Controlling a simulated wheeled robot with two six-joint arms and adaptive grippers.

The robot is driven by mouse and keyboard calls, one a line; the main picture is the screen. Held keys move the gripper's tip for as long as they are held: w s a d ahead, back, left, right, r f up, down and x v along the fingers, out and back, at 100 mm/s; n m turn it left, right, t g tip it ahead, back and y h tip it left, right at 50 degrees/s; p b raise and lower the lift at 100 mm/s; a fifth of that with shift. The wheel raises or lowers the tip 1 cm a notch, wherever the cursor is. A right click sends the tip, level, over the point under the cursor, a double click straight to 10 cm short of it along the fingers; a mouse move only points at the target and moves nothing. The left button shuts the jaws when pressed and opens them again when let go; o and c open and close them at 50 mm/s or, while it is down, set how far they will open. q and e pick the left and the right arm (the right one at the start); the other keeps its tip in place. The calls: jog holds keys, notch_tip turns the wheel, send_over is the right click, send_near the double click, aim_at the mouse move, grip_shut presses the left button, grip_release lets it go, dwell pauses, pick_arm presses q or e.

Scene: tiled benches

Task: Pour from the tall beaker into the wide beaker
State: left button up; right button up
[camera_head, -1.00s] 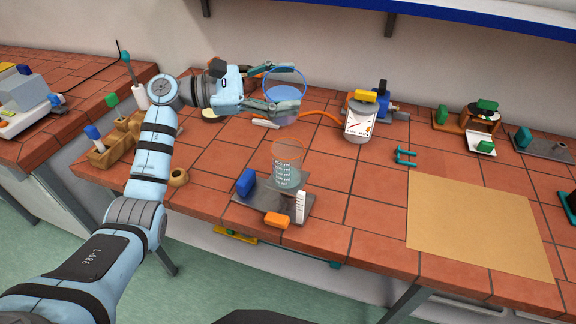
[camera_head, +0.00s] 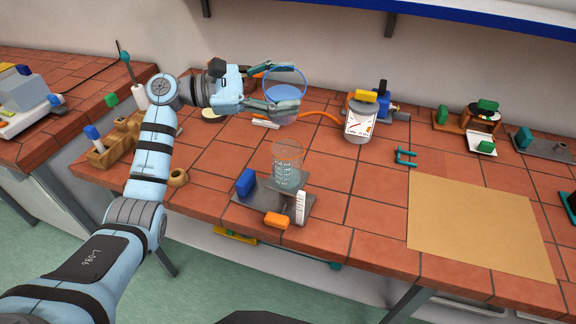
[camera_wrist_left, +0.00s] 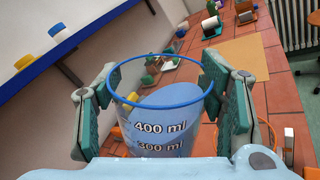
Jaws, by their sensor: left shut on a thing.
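My left gripper (camera_head: 284,104) is shut around a clear beaker with a blue rim (camera_head: 284,91), holding it above the bench at the back. It holds pale blue liquid; its "400 ml" and "300 ml" marks show in the left wrist view (camera_wrist_left: 160,140). There the liquid surface slants relative to the rim, close to it on the right. My right gripper is not in view.
A grey labelled container (camera_head: 360,122) stands right of the held beaker. A tan mat (camera_head: 480,225) lies bare at right. Wooden blocks (camera_head: 105,153) are at left.

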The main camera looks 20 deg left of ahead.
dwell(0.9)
pick_arm(q)
jog(key=shift+s+f+m+b, duration=0.15)
jog(key=shift+m+b, duration=0.55)
jog(key=shift+b, duration=1.25)
jog(key=shift+s+d+f+m+b, duration=0.1)
jog(key=shift+f+m+b, duration=0.15)
jog(key=shift+m+b, duration=0.7)
jog(key=shift+r+n, duration=0.25)
jog(key=shift+n, duration=0.3)
jog(key=shift+f, duration=0.1)
